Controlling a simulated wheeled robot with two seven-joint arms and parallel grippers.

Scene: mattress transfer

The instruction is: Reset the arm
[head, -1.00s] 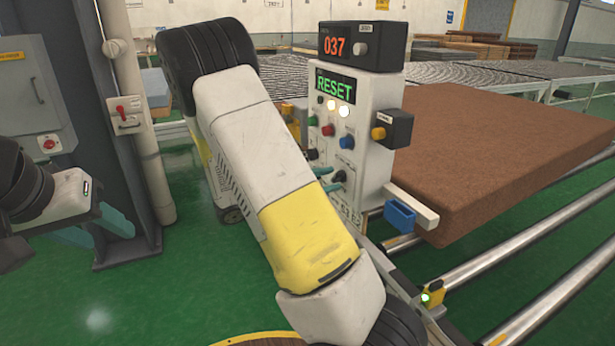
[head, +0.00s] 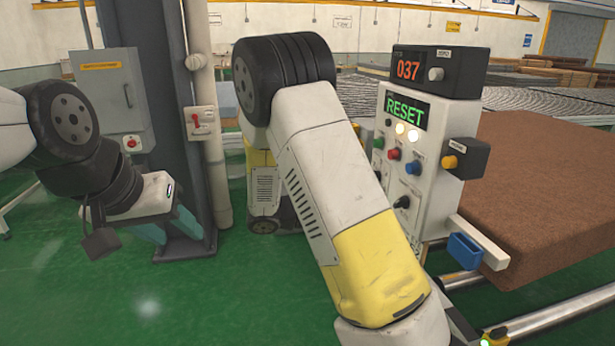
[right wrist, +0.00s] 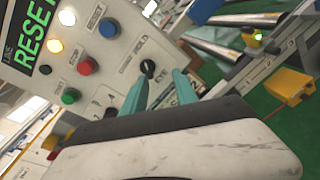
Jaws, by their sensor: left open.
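The control box (head: 430,170) stands at right centre in the head view, with a green RESET display (head: 407,112), lit lamps, coloured buttons and black knobs. My right arm crosses in front of it and hides its lower part and my right gripper. In the right wrist view my right gripper (right wrist: 159,90) has its teal fingers apart, close to the box face. A black knob (right wrist: 148,68) shows between and beyond the fingers; contact cannot be told. My left gripper (head: 168,228) is open and empty at left, above the green floor.
A brown mattress (head: 550,190) lies on the rollers right of the box. A blue holder (head: 466,251) sticks out from the box. A dark column (head: 165,120) and grey cabinet (head: 112,105) stand behind my left arm. Open green floor (head: 90,290) lies at lower left.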

